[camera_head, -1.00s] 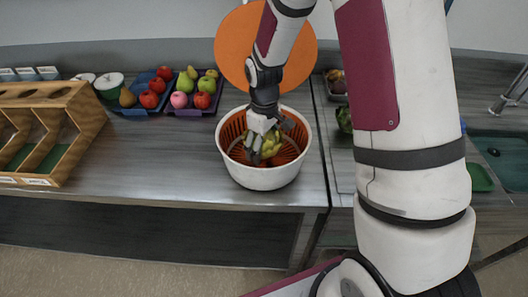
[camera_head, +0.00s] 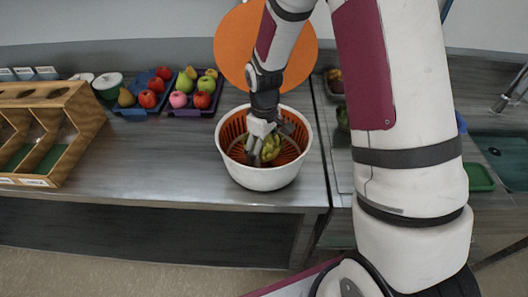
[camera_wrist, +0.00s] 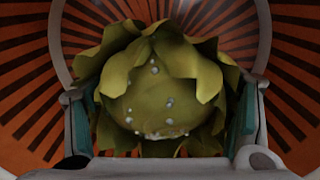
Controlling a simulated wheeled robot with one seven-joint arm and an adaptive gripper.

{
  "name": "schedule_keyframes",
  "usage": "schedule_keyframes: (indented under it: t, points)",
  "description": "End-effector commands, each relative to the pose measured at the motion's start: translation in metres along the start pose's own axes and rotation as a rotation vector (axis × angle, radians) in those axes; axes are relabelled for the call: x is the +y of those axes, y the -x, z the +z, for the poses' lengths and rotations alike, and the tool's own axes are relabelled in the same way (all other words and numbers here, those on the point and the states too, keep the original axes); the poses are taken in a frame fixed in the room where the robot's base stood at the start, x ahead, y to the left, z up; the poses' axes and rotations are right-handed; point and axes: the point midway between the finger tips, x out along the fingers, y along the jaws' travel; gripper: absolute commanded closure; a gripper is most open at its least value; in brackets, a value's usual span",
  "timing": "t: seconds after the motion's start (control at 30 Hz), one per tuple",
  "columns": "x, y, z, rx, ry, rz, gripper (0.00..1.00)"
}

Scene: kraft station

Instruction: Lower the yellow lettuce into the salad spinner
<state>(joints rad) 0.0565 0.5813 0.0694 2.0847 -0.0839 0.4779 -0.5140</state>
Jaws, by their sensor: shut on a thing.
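The yellow lettuce (camera_head: 269,148) is a yellow-green leafy head with pale droplets, filling the middle of the wrist view (camera_wrist: 160,90). My gripper (camera_head: 263,152) is shut on it, with one finger on each side in the wrist view (camera_wrist: 160,115). The salad spinner (camera_head: 265,178) is a white round bowl with a slotted orange basket (camera_wrist: 285,60) inside. The lettuce and my fingers are inside the spinner's opening, below the rim. The lettuce's underside is hidden, so I cannot tell whether it touches the basket floor.
An orange disc (camera_head: 232,45) stands behind the spinner. A wooden rack (camera_head: 75,125) stands on the left. The counter left of the spinner is clear.

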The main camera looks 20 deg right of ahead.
Motion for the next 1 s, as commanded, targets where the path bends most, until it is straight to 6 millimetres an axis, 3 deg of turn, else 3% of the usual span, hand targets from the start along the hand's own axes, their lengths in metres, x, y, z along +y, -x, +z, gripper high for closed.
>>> schedule_keyframes:
  t: [1.0]
  points:
    - [0.000, -0.012, 0.000, 0.000, 0.000, 0.000, 0.56]
